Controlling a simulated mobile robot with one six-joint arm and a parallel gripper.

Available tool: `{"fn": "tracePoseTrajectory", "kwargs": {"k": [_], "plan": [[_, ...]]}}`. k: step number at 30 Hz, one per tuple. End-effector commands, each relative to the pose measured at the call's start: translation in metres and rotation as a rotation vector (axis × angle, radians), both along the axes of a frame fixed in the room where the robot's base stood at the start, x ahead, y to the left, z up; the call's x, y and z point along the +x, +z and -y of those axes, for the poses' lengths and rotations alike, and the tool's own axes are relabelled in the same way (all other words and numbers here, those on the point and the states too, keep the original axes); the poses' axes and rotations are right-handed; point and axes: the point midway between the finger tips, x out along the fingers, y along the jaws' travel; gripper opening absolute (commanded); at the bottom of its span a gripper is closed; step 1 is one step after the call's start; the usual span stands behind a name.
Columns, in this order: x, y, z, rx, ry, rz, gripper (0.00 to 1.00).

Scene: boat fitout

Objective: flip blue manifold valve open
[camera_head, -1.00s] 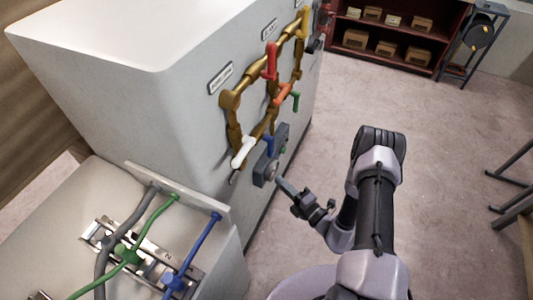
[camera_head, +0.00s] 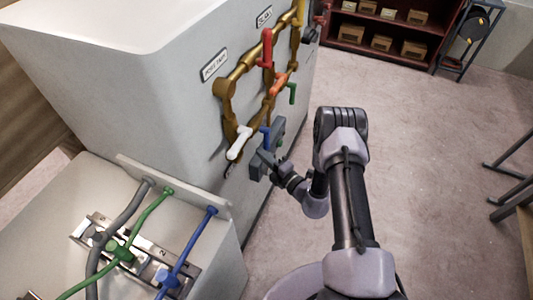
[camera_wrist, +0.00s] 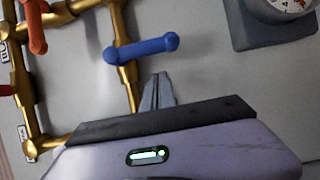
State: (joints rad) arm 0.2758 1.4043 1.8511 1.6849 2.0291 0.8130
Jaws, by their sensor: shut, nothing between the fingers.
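The blue valve lever (camera_wrist: 142,48) sits on a vertical brass pipe of the manifold in the wrist view, lying across the pipe, nearly level and slightly tilted. It also shows in the head view (camera_head: 265,135), small and partly covered by my gripper. My gripper (camera_wrist: 158,82) is shut and empty; its fingertips are just below the right half of the blue lever in the wrist view. I cannot tell whether they touch it. In the head view my gripper (camera_head: 262,158) is close to the panel beside the lower manifold.
Red (camera_head: 267,48), orange (camera_head: 278,85), green (camera_head: 292,93) and white (camera_head: 239,143) levers are on the same brass manifold. A grey gauge box (camera_wrist: 262,28) is right of the blue lever. Hoses (camera_head: 187,247) lie on the bench at left. Open floor is right.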

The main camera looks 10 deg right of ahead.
Motion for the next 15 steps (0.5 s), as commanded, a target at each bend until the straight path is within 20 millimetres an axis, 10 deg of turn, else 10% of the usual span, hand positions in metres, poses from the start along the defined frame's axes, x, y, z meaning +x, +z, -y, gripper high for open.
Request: {"fn": "tracePoseTrajectory", "kwargs": {"k": [15], "plan": [[0.014,0.000,0.016,0.000,0.001,-0.001,0.00]]}}
